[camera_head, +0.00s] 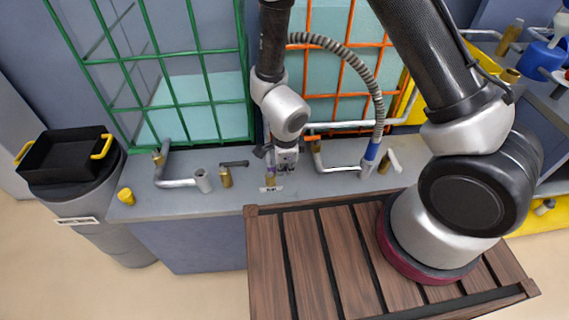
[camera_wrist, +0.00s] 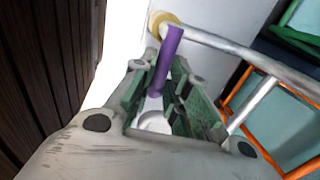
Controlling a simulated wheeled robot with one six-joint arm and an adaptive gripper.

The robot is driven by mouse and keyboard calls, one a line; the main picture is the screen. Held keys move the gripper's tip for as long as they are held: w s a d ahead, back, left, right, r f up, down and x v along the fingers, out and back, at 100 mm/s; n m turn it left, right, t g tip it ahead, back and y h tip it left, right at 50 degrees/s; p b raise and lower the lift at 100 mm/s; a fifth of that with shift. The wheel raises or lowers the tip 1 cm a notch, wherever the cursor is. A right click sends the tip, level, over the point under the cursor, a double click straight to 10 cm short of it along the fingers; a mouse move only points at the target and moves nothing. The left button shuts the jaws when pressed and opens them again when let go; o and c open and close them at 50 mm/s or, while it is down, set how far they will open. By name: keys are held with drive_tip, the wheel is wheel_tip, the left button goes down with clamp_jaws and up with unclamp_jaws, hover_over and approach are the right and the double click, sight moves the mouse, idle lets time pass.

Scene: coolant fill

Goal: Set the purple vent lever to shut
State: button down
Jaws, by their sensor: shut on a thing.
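The purple vent lever (camera_wrist: 168,60) shows in the wrist view as a slim purple rod standing between the two green-padded fingers of my gripper (camera_wrist: 163,72). My gripper is shut on it. The rod's far end reaches past the fingertips, close to a brass fitting (camera_wrist: 163,22). In the head view my gripper (camera_head: 283,163) is low over the grey counter, and a brass valve with a purple part (camera_head: 270,180) stands just at its lower left. My gripper and wrist hide part of the lever there, so its exact angle is hard to tell.
Other brass valves and silver pipes stand along the grey counter (camera_head: 150,207). A green grid (camera_head: 170,75) and an orange grid (camera_head: 345,60) rise behind. A corrugated hose (camera_head: 355,65) hangs right of my gripper. A black tray (camera_head: 65,160) sits on a bin at the left.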

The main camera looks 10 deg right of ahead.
idle(0.5)
drive_tip(key=c, duration=1.4)
unclamp_jaws()
drive_tip(key=shift+r, duration=0.1)
drive_tip(key=r, duration=0.4)
drive_tip(key=s+r, duration=0.1)
drive_tip(key=r, duration=0.2)
drive_tip(key=s+r, duration=0.1)
drive_tip(key=r, duration=0.3)
drive_tip(key=shift+s+r, duration=0.2)
drive_tip(key=shift+r, duration=0.1)
